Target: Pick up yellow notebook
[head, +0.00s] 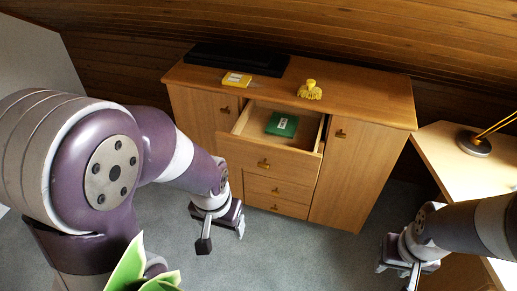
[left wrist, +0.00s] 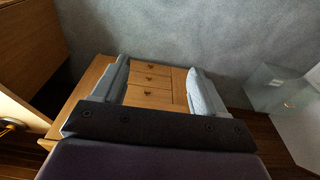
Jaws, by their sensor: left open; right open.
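A small flat yellow notebook (head: 237,79) with a pale label lies on top of the wooden cabinet (head: 370,100), near its front edge, left of centre. My left gripper (head: 222,237) is open and empty, in front of the cabinet and well below its top, apart from the notebook. In the left wrist view its two fingers (left wrist: 157,80) are spread, with the cabinet drawers showing beyond them; the notebook cannot be made out there. My right gripper (head: 396,275) is open and empty at the lower right, far from the notebook.
The cabinet's top drawer (head: 262,155) is pulled out, with a green notebook (head: 282,124) inside. A black flat box (head: 235,60) lies behind the yellow notebook, and a yellow brush-like object (head: 310,91) to its right. A desk with a lamp base (head: 474,145) stands right; grey floor (head: 290,250) is clear.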

